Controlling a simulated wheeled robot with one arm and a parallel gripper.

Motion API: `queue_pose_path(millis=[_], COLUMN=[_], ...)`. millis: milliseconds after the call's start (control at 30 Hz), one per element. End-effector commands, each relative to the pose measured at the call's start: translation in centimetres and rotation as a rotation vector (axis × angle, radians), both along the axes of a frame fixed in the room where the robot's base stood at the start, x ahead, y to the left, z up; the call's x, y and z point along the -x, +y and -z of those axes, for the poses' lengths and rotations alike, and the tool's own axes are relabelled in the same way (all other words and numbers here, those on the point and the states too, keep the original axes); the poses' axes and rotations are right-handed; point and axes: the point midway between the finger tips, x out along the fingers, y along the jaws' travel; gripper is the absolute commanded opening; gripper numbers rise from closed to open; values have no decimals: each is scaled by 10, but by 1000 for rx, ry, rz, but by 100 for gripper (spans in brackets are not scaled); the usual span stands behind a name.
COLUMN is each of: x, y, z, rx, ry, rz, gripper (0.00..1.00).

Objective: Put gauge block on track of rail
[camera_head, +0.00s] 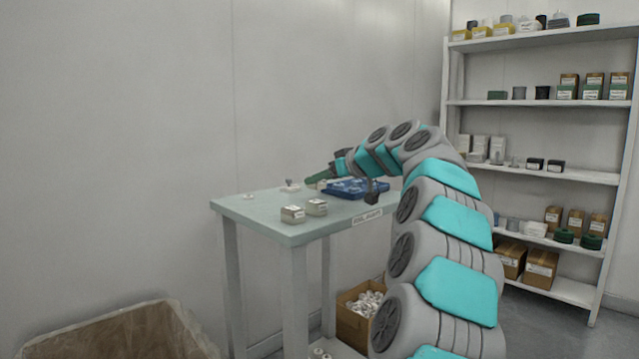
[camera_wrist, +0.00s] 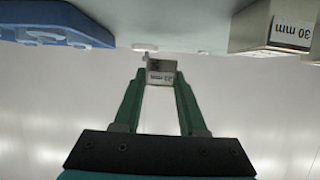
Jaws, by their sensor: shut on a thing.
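My gripper (camera_wrist: 161,80) has two long green fingers. In the wrist view they are shut on a small metallic gauge block (camera_wrist: 161,67) with a white label that seems to read 22 mm. A larger block labelled 30 mm (camera_wrist: 282,32) is at the upper right of the wrist view, apart from my gripper. I cannot pick out the rail or its track with certainty in either view.
A blue tray (camera_head: 346,194) with small parts lies on the table (camera_head: 258,218). Two labelled blocks (camera_head: 292,214) (camera_head: 316,207) stand near its front edge. The table's left part is mostly clear.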

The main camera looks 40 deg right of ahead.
Motion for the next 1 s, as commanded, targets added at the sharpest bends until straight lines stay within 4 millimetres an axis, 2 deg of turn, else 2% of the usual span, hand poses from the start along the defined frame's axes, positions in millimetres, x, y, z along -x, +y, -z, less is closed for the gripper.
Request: queue_pose_path(millis=[467, 1000], x=[38, 104], y=[26, 68], z=[-3, -11], rx=[-2, 1], ry=[0, -2], rz=[-4, -2], gripper=[0, 0])
